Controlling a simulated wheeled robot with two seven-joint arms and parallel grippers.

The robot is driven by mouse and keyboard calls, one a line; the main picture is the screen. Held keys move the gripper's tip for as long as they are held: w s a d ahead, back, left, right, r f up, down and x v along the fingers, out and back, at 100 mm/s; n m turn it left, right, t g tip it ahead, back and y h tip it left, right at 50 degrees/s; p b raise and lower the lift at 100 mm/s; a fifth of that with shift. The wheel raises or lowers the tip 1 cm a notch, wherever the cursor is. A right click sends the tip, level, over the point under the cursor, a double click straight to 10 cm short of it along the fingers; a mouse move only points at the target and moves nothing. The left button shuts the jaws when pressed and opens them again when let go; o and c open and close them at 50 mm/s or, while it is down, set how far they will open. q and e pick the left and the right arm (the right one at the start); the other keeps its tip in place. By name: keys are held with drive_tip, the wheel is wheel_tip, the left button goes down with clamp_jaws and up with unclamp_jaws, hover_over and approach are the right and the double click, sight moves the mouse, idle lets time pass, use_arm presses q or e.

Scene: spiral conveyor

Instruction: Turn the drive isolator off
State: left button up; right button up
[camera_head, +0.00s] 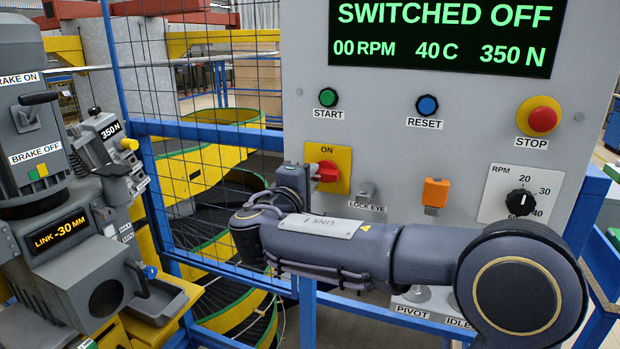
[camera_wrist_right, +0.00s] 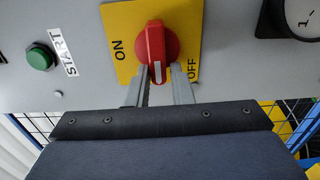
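The drive isolator is a red rotary knob (camera_head: 327,171) on a yellow plate (camera_head: 342,158) on the grey panel. ON shows on the plate in the head view; OFF also shows in the wrist view. There the red knob (camera_wrist_right: 156,50) has its white mark at the lower end, between the two words. My right gripper (camera_head: 312,172) is at the knob from the left. In the wrist view its fingers (camera_wrist_right: 160,86) are apart, one on either side of the knob's lower end; firm contact cannot be told. The display (camera_head: 447,36) reads SWITCHED OFF. My left gripper is not in view.
Right of the isolator are a lock eye (camera_head: 367,191), an orange padlock-like block (camera_head: 436,193) and an RPM dial (camera_head: 521,202). START (camera_head: 328,97), RESET (camera_head: 427,105) and STOP (camera_head: 542,119) buttons are above. My right arm crosses the lower panel. A drive unit (camera_head: 65,235) stands left.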

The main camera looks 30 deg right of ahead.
drive_tip(key=o, duration=0.3)
drive_tip(key=shift+a, duration=0.1)
drive_tip(key=v, duration=0.7)
drive_tip(key=shift+s+a, duration=0.2)
drive_tip(key=shift+s, duration=0.1)
